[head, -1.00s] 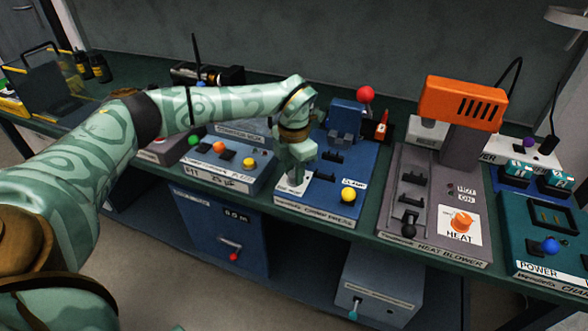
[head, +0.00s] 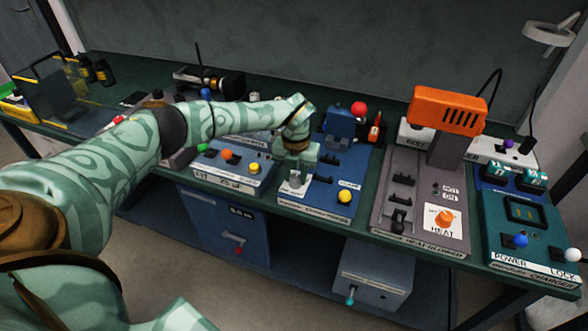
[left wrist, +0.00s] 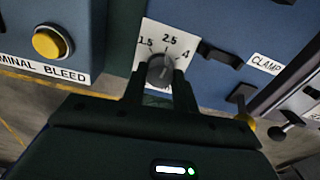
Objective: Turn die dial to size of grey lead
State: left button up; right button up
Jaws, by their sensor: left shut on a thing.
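The die dial (left wrist: 160,68) is a dark round knob on a white plate (left wrist: 183,42) marked 1.5, 2.5 and 4 in the left wrist view. My left gripper (left wrist: 160,84) is shut on the knob, one finger on each side. The 2.5 mark lies above the knob; I cannot tell its exact setting. In the head view my left gripper (head: 295,176) reaches down to the front left of the blue crimp machine (head: 325,197), hiding the dial. I cannot make out the grey lead. My right gripper is not in view.
A yellow knob (head: 344,196) marked CLAMP is right of the dial. The terminal bleed box (head: 232,170) with its yellow button (left wrist: 50,43) is left. The heat blower (head: 447,108) stands to the right. A red ball lever (head: 358,108) rises behind.

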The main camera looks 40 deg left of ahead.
aim_at(296, 176)
pick_arm(q)
jog(key=shift+w+r+n+p, duration=0.15)
jog(key=shift+n+p, duration=0.25)
jog(key=shift+n, duration=0.2)
jog(key=o, duration=1)
jog(key=shift+c, duration=0.2)
notch_tip(296, 176, up, 16)
jog(key=p, duration=0.4)
